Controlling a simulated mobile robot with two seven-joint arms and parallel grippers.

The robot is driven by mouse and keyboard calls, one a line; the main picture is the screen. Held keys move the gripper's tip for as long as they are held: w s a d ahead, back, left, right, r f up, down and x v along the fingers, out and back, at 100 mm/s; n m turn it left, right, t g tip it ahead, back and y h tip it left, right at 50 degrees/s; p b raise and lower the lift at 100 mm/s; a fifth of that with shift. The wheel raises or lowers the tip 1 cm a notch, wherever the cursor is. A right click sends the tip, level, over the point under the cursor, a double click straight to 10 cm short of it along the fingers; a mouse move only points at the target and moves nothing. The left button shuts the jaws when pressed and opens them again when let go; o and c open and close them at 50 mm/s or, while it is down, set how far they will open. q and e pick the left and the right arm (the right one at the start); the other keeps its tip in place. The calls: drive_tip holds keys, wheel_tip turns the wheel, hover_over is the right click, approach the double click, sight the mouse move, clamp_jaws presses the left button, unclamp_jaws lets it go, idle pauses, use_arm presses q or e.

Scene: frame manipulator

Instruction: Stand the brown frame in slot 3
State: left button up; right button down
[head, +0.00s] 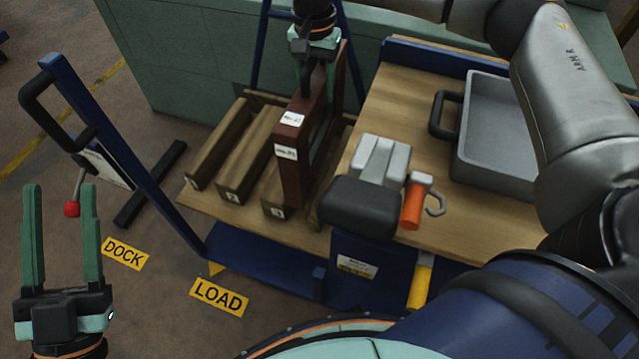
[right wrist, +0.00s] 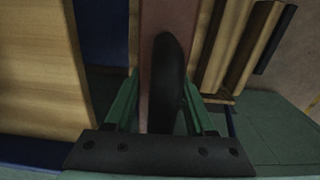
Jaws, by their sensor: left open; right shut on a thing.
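The brown frame (head: 290,170) stands upright at the rack (head: 215,150), with white labels on its near edge. My right gripper (head: 306,88) is shut on its top bar from above. In the right wrist view the brown frame (right wrist: 158,18) runs between the green fingers of my right gripper (right wrist: 162,100). The frame's lower near end is just right of the label for slot 3 (head: 278,212), between wooden bars. I cannot tell whether its bottom edge rests in the slot. My left gripper (head: 62,190) is open and empty, over the floor at the left.
Slots 1 and 2 to the left look empty. Right of the rack on the wooden table are a grey block with a dark pad (head: 362,203), an orange-handled tool (head: 412,205) and a grey tray (head: 510,125). A blue post with a black handle (head: 100,120) stands left.

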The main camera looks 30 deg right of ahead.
drive_tip(key=shift+w+d+f, duration=0.15)
drive_tip(key=shift+w+d, duration=0.05)
use_arm(q)
drive_tip(key=shift+s+d+r+m+h+b, duration=0.15)
drive_tip(key=shift+s+r+m+h+b, duration=0.3)
drive_tip(key=shift+s+m+h, duration=0.25)
drive_tip(key=shift+s+d+r+m+h+b, duration=0.1)
drive_tip(key=shift+s+r+m+h+b, duration=0.35)
drive_tip(key=shift+h, duration=0.4)
drive_tip(key=shift+s+d+r+m+h+b, duration=0.15)
drive_tip(key=shift+s+r+m+h+b, duration=0.15)
drive_tip(key=shift+s+m+h+b, duration=0.35)
use_arm(e)
wheel_tip(320, 180, down, 10)
use_arm(q)
drive_tip(key=shift+f, duration=0.1)
use_arm(e)
drive_tip(key=shift+d+f, duration=0.1)
drive_tip(key=shift+c, duration=1.2)
unclamp_jaws()
